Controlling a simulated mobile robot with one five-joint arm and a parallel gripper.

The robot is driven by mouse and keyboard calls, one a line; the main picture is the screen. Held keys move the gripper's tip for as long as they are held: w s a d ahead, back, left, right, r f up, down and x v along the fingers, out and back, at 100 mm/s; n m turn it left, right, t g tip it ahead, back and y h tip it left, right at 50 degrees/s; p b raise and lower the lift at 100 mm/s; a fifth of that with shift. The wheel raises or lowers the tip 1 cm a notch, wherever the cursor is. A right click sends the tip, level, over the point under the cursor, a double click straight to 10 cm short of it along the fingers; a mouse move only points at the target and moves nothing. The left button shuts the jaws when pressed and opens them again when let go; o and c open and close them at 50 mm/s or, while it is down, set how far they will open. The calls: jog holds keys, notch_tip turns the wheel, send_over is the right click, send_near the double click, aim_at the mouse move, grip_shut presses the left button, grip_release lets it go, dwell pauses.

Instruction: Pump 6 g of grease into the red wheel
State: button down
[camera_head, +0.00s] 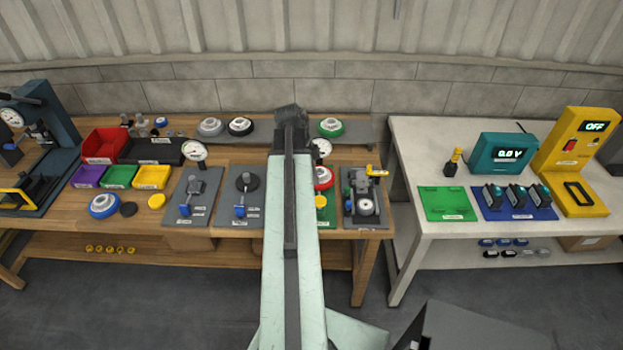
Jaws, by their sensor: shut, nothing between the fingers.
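The red wheel (324,171) is partly hidden behind the right side of my arm. It has a pale hub and sits at a station with a green base plate (327,212) on the wooden bench. A round dial gauge (322,147) stands just behind it. My gripper (290,116) is the dark end of my raised arm, over the back of the bench and up and left of the red wheel. It is shut and empty, apart from the wheel. I cannot pick out the grease pump's handle for certain; my arm hides part of this station.
Grey stations (193,196) stand left of my arm, and another station with a yellow lever (376,172) stands right of the red wheel. A blue wheel (104,205) lies at left. A back shelf (362,131) holds more wheels. A white bench (410,150) stands at right.

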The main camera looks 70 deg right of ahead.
aim_at(320, 201)
jog(key=b+x, duration=0.4)
jog(key=x, duration=0.1)
jog(key=b+x, duration=0.2)
jog(key=x, duration=0.1)
jog(key=shift+w+a+f, duration=0.1)
jog(key=shift+w+a, duration=0.05)
jog(key=shift+w, duration=0.25)
jog(key=shift+f+b, duration=0.4)
jog(key=shift+b, duration=0.15)
